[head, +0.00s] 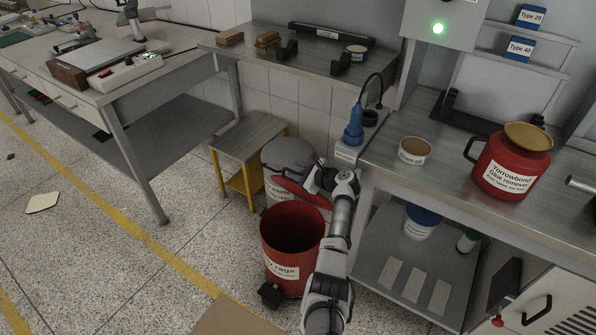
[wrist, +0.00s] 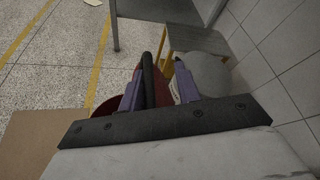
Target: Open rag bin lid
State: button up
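The red rag bin (head: 283,261) stands on the floor with a white label partly reading "rags". Its dark inside is visible from above. The red lid (head: 302,192) is raised and tilted at the bin's back edge. My gripper (head: 293,172) is at the raised lid, behind and above the bin opening. In the wrist view, my gripper (wrist: 160,85) has its two purple fingers apart, with red lid (wrist: 163,88) showing between them. A dark bar (wrist: 148,75) lies by the left finger; whether it touches is unclear. The red bin rim (wrist: 103,106) shows at left.
A grey waste bin (head: 283,157) stands close behind the lid. A small yellow-legged stool (head: 248,140) is to its left. A workbench (head: 385,155) is close on the right. A black pedal (head: 270,294) sits at the bin's foot.

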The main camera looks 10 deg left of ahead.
jog(key=s+d+b, duration=0.1)
jog(key=s+d, duration=0.2)
jog(key=d, duration=0.3)
jog(key=s+d+r+b, duration=0.1)
jog(key=s+d, duration=0.3)
jog(key=d, duration=0.3)
jog(key=shift+s, duration=0.2)
